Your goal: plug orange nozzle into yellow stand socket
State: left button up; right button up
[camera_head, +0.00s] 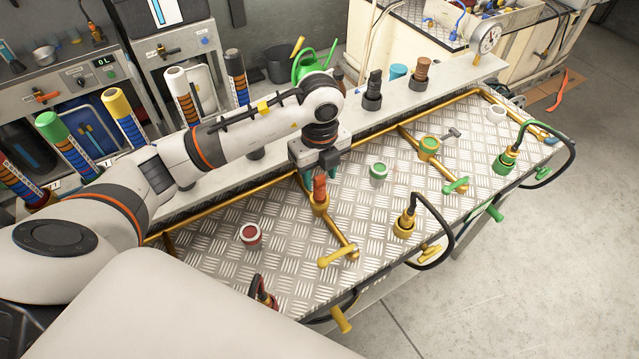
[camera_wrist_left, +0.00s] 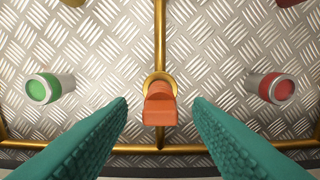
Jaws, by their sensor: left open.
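The orange nozzle (camera_head: 320,187) stands upright with its lower end in the yellow stand socket (camera_head: 319,208) on the brass pipe. In the left wrist view the orange nozzle (camera_wrist_left: 160,106) is centred, with the yellow socket rim (camera_wrist_left: 160,78) around its far side. How deep it sits is hidden. My left gripper (camera_head: 320,176) is above the socket with its teal fingers spread on either side of the nozzle. In the left wrist view a clear gap shows between each finger and the nozzle. My right gripper is not in view.
A yellow-collared hose plug (camera_head: 404,223) and a yellow valve handle (camera_head: 337,257) are nearer the front edge. A green-topped socket (camera_head: 429,147) is farther right.

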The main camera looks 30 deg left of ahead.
pick_arm(q)
notch_tip(320, 180, up, 7)
jog(key=shift+b, duration=0.45)
jog(key=shift+r, duration=0.7)
jog(key=shift+f, duration=0.1)
